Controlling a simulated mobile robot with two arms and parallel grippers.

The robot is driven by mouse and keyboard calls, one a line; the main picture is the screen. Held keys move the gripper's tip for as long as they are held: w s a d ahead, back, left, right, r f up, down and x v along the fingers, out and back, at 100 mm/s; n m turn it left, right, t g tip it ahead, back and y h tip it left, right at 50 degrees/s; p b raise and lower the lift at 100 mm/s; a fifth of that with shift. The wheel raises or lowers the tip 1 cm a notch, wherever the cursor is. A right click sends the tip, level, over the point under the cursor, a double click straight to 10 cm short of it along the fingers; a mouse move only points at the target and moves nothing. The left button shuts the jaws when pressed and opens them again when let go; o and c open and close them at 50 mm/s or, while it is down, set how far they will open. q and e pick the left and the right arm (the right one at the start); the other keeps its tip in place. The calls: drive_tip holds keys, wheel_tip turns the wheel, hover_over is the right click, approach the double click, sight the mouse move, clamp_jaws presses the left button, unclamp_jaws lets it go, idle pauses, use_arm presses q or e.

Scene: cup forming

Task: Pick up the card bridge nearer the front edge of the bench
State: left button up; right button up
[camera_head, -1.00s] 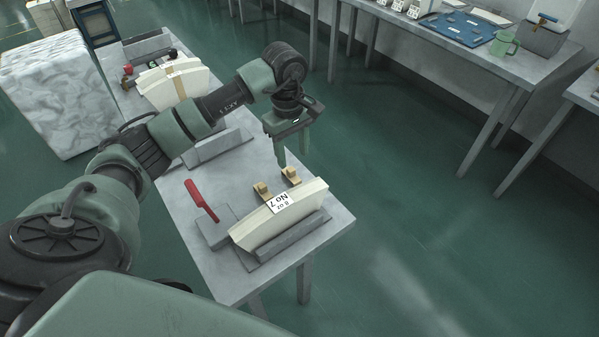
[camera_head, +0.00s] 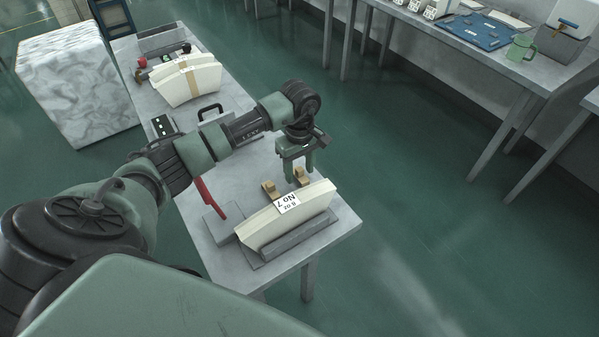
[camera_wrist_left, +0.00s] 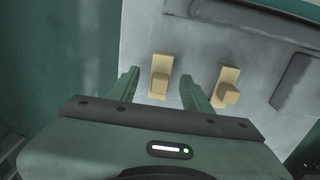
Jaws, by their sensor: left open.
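Two small tan card bridges stand on the bench (camera_head: 335,232), behind the pale stack of cup blanks. One bridge (camera_head: 301,177) is nearer the bench's right-hand edge in the head view; the other (camera_head: 270,190) is to its left. In the left wrist view the edge-side bridge (camera_wrist_left: 160,76) appears between the fingertips, and the other bridge (camera_wrist_left: 228,88) is right of them. My left gripper (camera_head: 300,171) is open and pointing down over the edge-side bridge. The fingers (camera_wrist_left: 159,82) appear to hold nothing; contact cannot be told. My right gripper is not in view.
The cup blanks (camera_head: 262,225), labelled "8 oz No 7", lean on a grey holder (camera_head: 310,234) close to the bridges. Another blank stack (camera_head: 195,82) is at the bench's far end. Green floor lies right of the bench.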

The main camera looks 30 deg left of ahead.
use_arm(q)
clamp_jaws()
drive_tip(key=shift+r, duration=0.15)
